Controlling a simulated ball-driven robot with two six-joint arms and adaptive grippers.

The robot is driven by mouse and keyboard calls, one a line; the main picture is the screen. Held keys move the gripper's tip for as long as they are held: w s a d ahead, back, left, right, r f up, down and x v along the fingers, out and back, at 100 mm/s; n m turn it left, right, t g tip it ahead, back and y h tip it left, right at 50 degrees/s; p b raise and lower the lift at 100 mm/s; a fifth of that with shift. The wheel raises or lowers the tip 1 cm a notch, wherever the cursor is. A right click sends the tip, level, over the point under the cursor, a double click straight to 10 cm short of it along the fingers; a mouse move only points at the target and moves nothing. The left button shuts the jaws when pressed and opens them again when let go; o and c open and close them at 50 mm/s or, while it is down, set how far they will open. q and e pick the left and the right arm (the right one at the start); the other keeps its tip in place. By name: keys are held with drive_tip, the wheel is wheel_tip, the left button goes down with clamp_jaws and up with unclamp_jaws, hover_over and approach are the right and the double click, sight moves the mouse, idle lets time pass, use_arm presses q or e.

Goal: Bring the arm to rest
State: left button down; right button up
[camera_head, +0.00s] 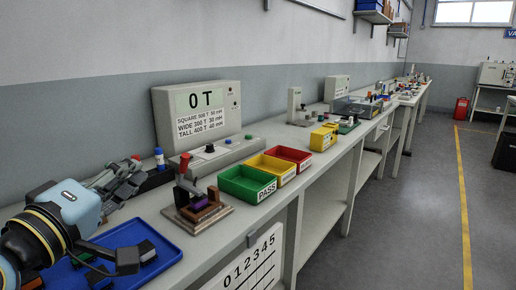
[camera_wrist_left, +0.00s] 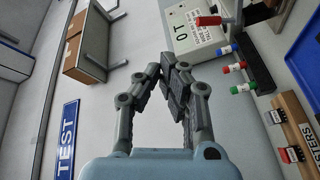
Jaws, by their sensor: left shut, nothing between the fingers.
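My left arm comes in from the left, and its left gripper (camera_head: 132,172) is over the back of the bench near the left end. In the left wrist view the fingers (camera_wrist_left: 170,68) come together at the tips, shut and empty. The blue tray (camera_head: 165,245) lies below and in front of the gripper, with several dark pieces in it, partly hidden by my arm. The right gripper does not show.
A fixture with a red handle (camera_head: 190,205) stands right of the tray. Green (camera_head: 235,190), yellow (camera_head: 268,166) and red (camera_head: 300,154) bins follow along the bench. A grey display unit (camera_head: 170,115) stands behind. Red and blue-capped posts (camera_head: 159,160) are close to the gripper.

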use_arm(q)
drive_tip(key=s+f+m+g+y, duration=0.1)
drive_tip(key=s+f+m+g, duration=0.65)
drive_tip(key=s+f, duration=0.35)
drive_tip(key=s+a+f+m+g+y, duration=0.2)
drive_tip(key=s+a+f+g, duration=0.2)
drive_tip(key=s, duration=0.3)
drive_tip(key=s+a+f+m+g+y, duration=0.25)
drive_tip(key=s+f, duration=0.25)
drive_tip(key=s, duration=0.3)
drive_tip(key=s+a+f+n+g+b, duration=0.1)
drive_tip(key=a+f+b, duration=0.15)
drive_tip(key=f, duration=1.25)
drive_tip(key=s+a+f+g+b, duration=0.1)
drive_tip(key=f+b, duration=0.2)
drive_tip(key=f, duration=1.2)
drive_tip(key=s+f+g+b, duration=0.1)
drive_tip(key=s+f+b, duration=0.3)
drive_tip(key=s+f, duration=1.5)
drive_tip(key=shift+a+f+g, duration=0.3)
drive_tip(key=shift+a+f, duration=0.05)
drive_tip(key=shift+f, duration=0.55)
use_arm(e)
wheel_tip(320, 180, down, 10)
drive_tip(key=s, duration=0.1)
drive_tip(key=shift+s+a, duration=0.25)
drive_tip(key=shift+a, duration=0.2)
